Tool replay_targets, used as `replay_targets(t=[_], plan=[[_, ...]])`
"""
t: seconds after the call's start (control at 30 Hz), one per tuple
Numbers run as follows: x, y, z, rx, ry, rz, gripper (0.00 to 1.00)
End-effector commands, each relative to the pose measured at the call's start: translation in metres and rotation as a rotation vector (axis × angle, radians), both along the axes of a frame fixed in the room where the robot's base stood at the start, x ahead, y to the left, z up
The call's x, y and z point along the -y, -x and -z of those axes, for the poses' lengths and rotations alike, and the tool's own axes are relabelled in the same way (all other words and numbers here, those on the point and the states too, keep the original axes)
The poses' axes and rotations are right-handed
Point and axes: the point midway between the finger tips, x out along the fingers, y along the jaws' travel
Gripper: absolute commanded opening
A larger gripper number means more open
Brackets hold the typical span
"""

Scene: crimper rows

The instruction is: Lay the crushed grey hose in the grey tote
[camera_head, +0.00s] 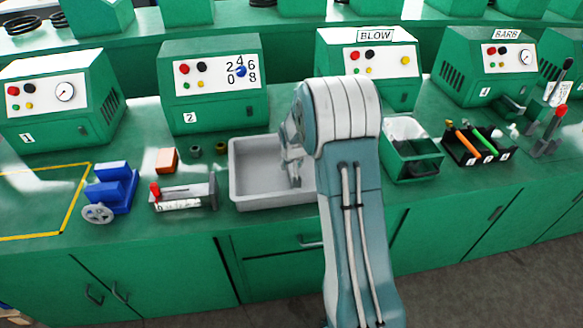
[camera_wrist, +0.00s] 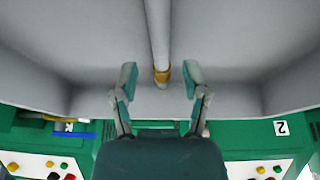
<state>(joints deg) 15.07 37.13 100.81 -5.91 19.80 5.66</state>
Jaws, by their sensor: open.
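The grey tote (camera_head: 240,192) stands on the green bench at the centre in the head view, and its grey inside (camera_wrist: 60,50) fills the upper wrist view. A grey hose (camera_wrist: 155,30) with a brass-coloured end lies within the tote's outline, running from the top edge down to between my fingertips. I cannot tell whether it rests fully on the tote floor. My gripper (camera_wrist: 161,82) is open, its fingers apart on either side of the brass end. In the head view my gripper (camera_head: 292,172) is over the tote; my arm hides the tote's right part and the hose is not discernible.
Left of the tote are a clamp device with a red knob (camera_head: 184,196), an orange block (camera_head: 167,160) and a blue vise (camera_head: 110,190). Right are a green bin (camera_head: 411,167) and a black rack (camera_head: 474,158). Green machines, such as number 2 (camera_head: 213,98), stand behind.

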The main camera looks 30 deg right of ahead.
Motion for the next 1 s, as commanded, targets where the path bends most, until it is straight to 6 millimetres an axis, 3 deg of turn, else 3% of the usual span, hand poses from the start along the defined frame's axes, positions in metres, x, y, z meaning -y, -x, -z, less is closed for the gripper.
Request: replay_targets(t=[0.4,0.77,0.87,1.0], plan=[[-0.011,0.029,-0.079,0.004,0.001,0.0,0.59],[-0.019,0.045,-0.116,0.004,0.0,-0.004,0.59],[-0.03,0.058,-0.136,0.012,0.002,-0.02,0.59],[-0.057,0.093,-0.177,0.03,0.003,-0.057,0.59]])
